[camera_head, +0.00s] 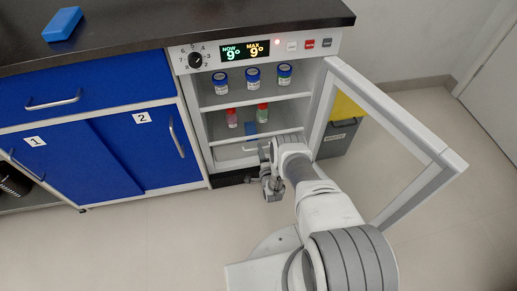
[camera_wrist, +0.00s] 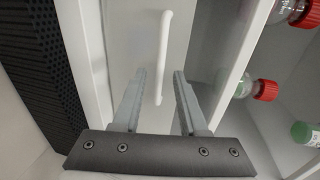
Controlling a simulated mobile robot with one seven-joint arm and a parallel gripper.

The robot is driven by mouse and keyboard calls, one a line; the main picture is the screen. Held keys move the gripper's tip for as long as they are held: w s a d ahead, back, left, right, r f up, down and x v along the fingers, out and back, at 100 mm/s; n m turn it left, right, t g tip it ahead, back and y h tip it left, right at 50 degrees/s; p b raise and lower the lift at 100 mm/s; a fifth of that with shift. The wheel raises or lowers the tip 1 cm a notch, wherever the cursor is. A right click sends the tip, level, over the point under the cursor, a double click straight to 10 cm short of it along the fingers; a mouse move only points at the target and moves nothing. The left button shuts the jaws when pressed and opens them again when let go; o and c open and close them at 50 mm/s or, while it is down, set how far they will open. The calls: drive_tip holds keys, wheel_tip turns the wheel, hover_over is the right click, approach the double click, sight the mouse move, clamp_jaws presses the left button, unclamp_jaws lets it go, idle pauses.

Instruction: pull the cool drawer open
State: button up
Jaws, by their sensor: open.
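The cool drawer (camera_head: 228,154) is the pale front at the bottom of the open fridge, partly hidden by my arm. In the wrist view the drawer front (camera_wrist: 130,45) fills the upper middle and looks shut. Its white bar handle (camera_wrist: 162,55) runs nearly upright in that picture. My gripper (camera_wrist: 160,73) is open, with one finger on each side of the handle's lower part in the picture. I see no contact, and cannot tell whether the fingertips reach past the bar. In the head view my gripper (camera_head: 265,152) is at the drawer's right part.
The fridge's glass door (camera_head: 385,140) stands open to the right of my arm. Blue-capped jars (camera_head: 252,77) and red- and green-capped bottles (camera_head: 263,113) stand on the shelves above. Blue cabinets (camera_head: 140,145) adjoin at left. A grey bin (camera_head: 338,138) stands behind the door.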

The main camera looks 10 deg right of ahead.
drive_tip(key=shift+w, duration=0.15)
clamp_jaws()
idle(1.5)
